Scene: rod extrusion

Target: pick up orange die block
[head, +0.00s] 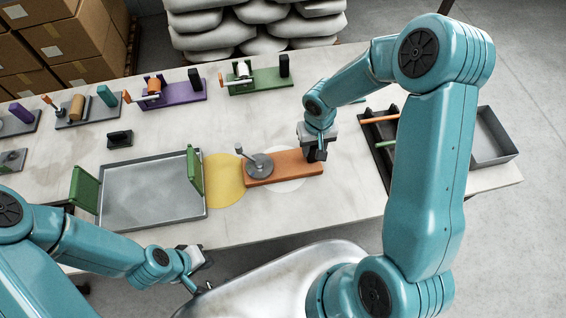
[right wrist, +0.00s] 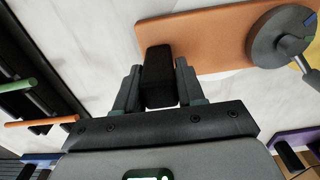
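The orange die block (head: 300,166) is a flat orange plate with a grey disc and small lever at its left end and a black upright grip at its right end. It lies on the table over yellow and white round marks. In the right wrist view the orange plate (right wrist: 205,40) fills the top. My right gripper (head: 316,152) is over the right end. Its fingers (right wrist: 158,80) stand close against both sides of the black grip and appear closed on it. My left gripper (head: 197,257) is low at the table's front edge; its fingers are not clear.
A grey tray (head: 150,215) with green upright plates stands left of the orange block. A purple block (head: 180,97) and a green block (head: 262,85) lie at the back. A black rack with coloured rods (head: 380,120) and a grey bin (head: 495,140) are at the right.

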